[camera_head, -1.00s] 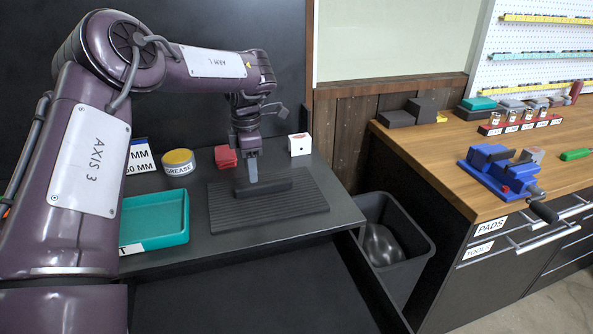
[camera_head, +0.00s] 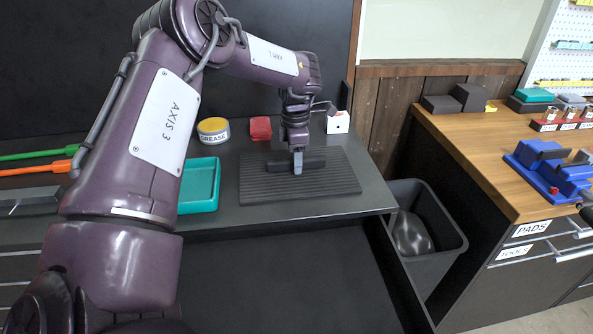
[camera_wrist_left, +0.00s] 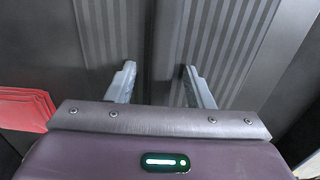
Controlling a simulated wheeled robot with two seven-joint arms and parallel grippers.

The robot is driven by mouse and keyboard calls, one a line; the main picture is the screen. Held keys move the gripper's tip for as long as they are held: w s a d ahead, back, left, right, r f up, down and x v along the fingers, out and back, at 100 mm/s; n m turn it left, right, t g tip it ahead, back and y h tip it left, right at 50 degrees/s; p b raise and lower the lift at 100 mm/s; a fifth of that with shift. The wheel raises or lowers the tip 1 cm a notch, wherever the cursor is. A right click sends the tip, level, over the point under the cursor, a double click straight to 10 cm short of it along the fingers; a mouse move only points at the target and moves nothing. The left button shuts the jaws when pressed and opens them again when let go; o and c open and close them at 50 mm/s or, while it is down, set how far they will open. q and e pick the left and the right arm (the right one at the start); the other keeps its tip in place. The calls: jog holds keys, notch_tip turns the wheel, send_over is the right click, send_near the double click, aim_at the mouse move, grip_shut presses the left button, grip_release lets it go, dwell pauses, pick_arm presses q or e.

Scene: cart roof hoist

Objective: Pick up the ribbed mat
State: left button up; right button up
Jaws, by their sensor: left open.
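The ribbed mat (camera_head: 335,180) is a dark grey grooved slab lying flat on the grey worktop. A dark raised bar (camera_head: 315,161) stands along its middle. My left gripper (camera_head: 298,170) points down at the bar, with one finger showing in front of it. In the left wrist view the left gripper (camera_wrist_left: 158,76) is open, its fingers on either side of the dark bar (camera_wrist_left: 165,35). Mat ribs (camera_wrist_left: 225,45) show beyond both fingers. I cannot tell whether the fingertips touch the mat. My right gripper is not in view.
A teal tray (camera_head: 201,187), a grease tin (camera_head: 213,131), red pads (camera_head: 260,128) and a white block (camera_head: 338,122) stand around the mat. A grey bin (camera_head: 440,250) sits right of the worktop. A blue vise (camera_head: 550,170) is on the wooden bench.

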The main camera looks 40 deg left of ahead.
pick_arm(q)
jog(key=shift+r, duration=0.1)
grip_shut()
